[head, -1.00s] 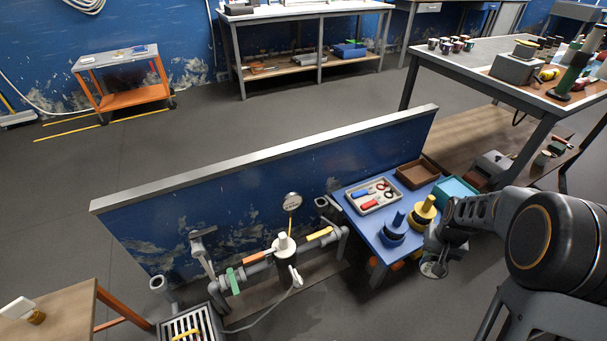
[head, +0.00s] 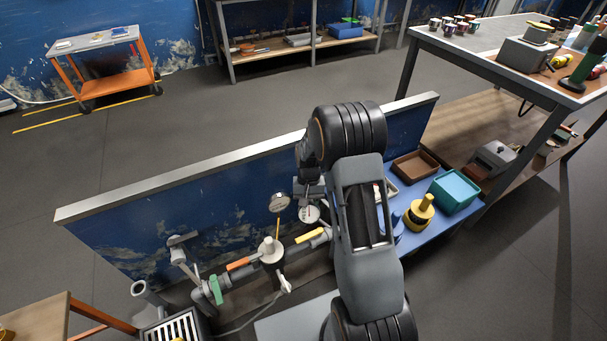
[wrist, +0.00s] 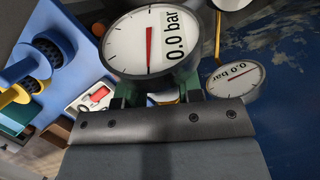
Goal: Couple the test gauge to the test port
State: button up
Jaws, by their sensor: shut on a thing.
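My gripper (head: 309,190) is shut on a round white gauge (head: 309,213). In the wrist view, my gripper's green-tipped fingers (wrist: 155,92) hold this gauge (wrist: 150,40) close to the camera, its dial reading 0.0 bar. A second white gauge (head: 280,201) stands on a yellow stem on the pipework, just left of the held one. It also shows in the wrist view (wrist: 235,80), reading 0.0 bar. The held gauge is apart from the pipework as far as I can tell. I cannot make out the test port; my arm and gripper cover part of that area.
The blue wall panel (head: 215,222) with a metal top edge runs behind the pipework. Yellow (head: 309,236), orange (head: 243,263) and green (head: 215,290) handles sit along the pipe. A blue table (head: 432,236) carries a teal bin (head: 455,192), a brown bin (head: 415,166) and a yellow part (head: 420,211).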

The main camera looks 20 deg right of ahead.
jog(key=w+d+f+m+t+y, duration=0.25)
jog(key=f+m+y, duration=0.5)
jog(key=m, duration=0.65)
jog(key=w+d+r+m+t, duration=0.2)
jog(key=w+d+m+t, duration=0.1)
jog(key=w+m+t, duration=0.2)
jog(key=w+d+r+m+t+b, duration=0.1)
jog(key=w+d+r+m+t, duration=0.1)
jog(key=w+m+t, duration=0.4)
jog(key=shift+d+r+t+y, duration=0.25)
jog(key=shift+d+t+y, duration=0.2)
jog(key=shift+t, duration=0.8)
jog(key=shift+r, duration=0.1)
jog(key=shift+f+b, duration=2.5)
jog(key=shift+f, duration=0.3)
jog(key=shift+f+b, duration=1.35)
jog(key=shift+b, duration=0.35)
